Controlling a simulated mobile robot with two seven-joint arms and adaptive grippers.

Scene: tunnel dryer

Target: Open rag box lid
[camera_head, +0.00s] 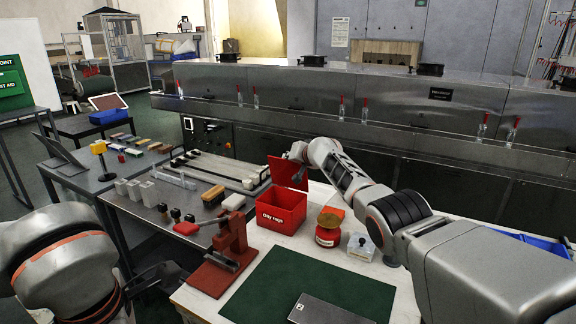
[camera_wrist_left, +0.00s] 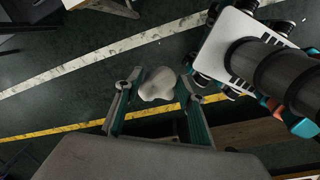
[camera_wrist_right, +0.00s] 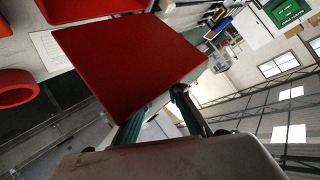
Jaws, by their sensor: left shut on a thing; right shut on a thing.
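The red rag box (camera_head: 280,208), labelled "Oily rags", stands on the light bench top with its open mouth showing. Its red lid (camera_head: 287,172) is raised, tilted up at the back of the box. My right gripper (camera_head: 298,153) is shut on the lid's upper edge. In the right wrist view the lid (camera_wrist_right: 130,60) reaches down between the fingertips (camera_wrist_right: 155,105). My left gripper (camera_wrist_left: 160,84) is low over the floor, away from the box, shut on a pale rounded lump (camera_wrist_left: 156,86). What the lump is, I cannot tell for sure.
Right of the box stand a red container (camera_head: 328,233) and a small white box (camera_head: 361,246). A red press (camera_head: 230,240) is in front on the left. A green mat (camera_head: 290,285) lies at the front. The long steel dryer (camera_head: 300,95) closes off the back.

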